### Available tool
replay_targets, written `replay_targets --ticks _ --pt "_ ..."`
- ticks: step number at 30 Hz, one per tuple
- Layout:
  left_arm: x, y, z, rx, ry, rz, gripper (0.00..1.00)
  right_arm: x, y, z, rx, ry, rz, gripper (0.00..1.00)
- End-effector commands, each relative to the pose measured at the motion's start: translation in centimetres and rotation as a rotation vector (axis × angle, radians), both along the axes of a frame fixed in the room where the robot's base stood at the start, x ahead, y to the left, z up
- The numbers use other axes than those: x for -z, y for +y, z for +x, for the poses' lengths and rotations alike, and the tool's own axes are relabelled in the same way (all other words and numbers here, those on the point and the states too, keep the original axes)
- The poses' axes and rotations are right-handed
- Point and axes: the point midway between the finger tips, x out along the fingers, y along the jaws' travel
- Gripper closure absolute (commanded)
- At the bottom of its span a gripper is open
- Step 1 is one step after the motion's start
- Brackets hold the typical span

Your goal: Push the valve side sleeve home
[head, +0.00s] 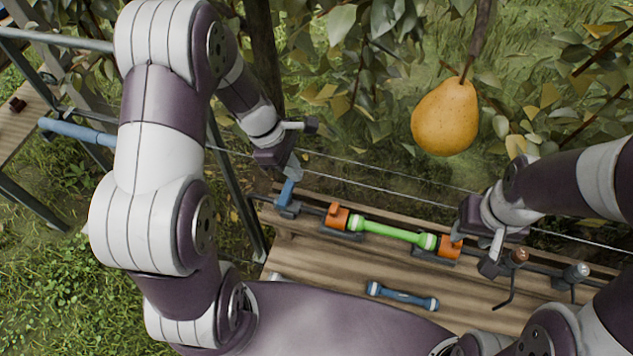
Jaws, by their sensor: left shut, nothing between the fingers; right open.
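A green tube (392,231) with pale ends lies along the dark pipe line over the wooden bench. An orange sleeve (336,217) is at its left end and another orange sleeve (449,246) at its right end. I cannot tell whether either is fully seated, or which is the valve side. A blue lever-like part (287,194) stands on the line further left. My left gripper (292,168) is shut and empty, just above this blue part; contact is unclear. My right gripper (492,258) is open, right of the right sleeve; its fingertips are partly hidden.
A loose blue tube (402,296) lies on the bench (335,290) in front of the line. A brown-topped lever (517,258) and a grey-topped lever (576,271) stand at the right. A pear (445,117) hangs behind, among leaves. Thin wires cross behind the bench.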

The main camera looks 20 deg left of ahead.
Motion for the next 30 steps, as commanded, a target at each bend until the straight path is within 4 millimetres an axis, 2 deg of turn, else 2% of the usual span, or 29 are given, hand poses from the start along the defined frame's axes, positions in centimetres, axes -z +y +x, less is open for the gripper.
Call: replay_targets --ticks 1,2,7,19,24,30 --pt "-0.4 1.0 -0.1 -0.007 0.004 -0.001 1.0 -0.8 0.0 0.0 0.0 -0.001 0.0 0.57" --pt "-0.3 1.2 -0.1 -0.003 0.003 -0.001 1.0 -0.6 0.0 0.0 0.0 -0.001 0.0 0.57" --pt "1.5 0.5 -0.1 0.001 0.004 -0.002 1.0 -0.2 0.0 0.0 0.0 0.0 0.0 0.57" --pt "9.4 -2.6 -0.2 0.001 0.003 0.0 1.0 1.1 0.0 0.0 0.0 0.0 0.0 0.57" --pt "9.1 -5.3 -0.2 0.004 -0.001 0.0 1.0 0.4 0.0 0.0 0.0 -0.001 0.0 0.57" --pt "9.2 -6.5 -0.2 0.0 -0.001 0.001 1.0 0.3 0.0 0.0 0.0 -0.001 0.0 0.57"
